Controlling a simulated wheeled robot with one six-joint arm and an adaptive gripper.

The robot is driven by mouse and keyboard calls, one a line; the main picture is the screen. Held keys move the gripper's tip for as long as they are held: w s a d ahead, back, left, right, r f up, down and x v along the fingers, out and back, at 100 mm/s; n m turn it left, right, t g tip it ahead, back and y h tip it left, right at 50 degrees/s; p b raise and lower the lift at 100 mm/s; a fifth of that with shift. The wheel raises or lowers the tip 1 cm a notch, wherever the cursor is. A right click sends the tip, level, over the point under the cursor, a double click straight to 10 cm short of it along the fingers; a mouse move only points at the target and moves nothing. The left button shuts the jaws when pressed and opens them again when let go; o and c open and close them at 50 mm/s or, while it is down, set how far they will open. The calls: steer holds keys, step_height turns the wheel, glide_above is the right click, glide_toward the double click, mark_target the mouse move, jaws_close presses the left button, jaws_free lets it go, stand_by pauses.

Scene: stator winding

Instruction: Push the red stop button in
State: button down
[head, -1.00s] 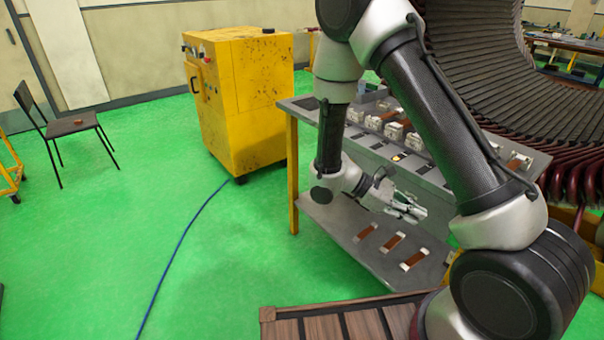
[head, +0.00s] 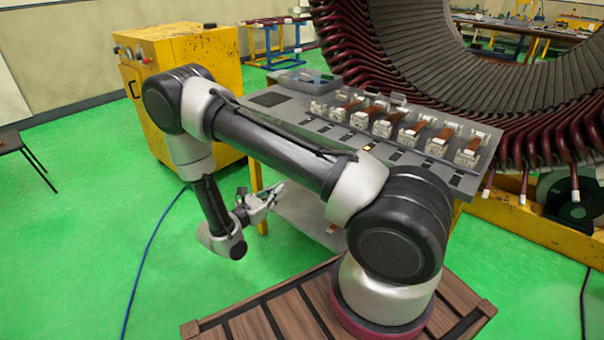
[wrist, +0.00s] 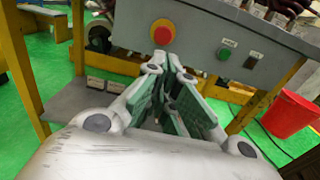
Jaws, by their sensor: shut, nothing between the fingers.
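The red stop button (wrist: 162,32) is a round red knob on a yellow backing, on the front face of the grey workbench in the wrist view. My gripper (wrist: 166,62) is shut and empty. Its tips point towards the button and sit just below it in the picture; a gap seems to remain, but I cannot judge its depth. In the head view my gripper (head: 268,197) is low in front of the bench's near side. The button does not show in the head view.
Small labelled controls (wrist: 225,51) lie right of the button. A red bucket (wrist: 288,115) stands on the floor at right. The grey bench (head: 270,98) carries several white fixtures (head: 385,125). A yellow cabinet (head: 200,75) stands behind, and the large stator (head: 470,75) at right.

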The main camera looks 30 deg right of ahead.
steer(key=x, duration=1.4)
steer(key=shift+d, duration=0.15)
steer(key=shift+x, duration=0.9)
steer(key=shift+r, duration=0.15)
steer(key=v, duration=1.4)
steer(key=shift+a, duration=0.3)
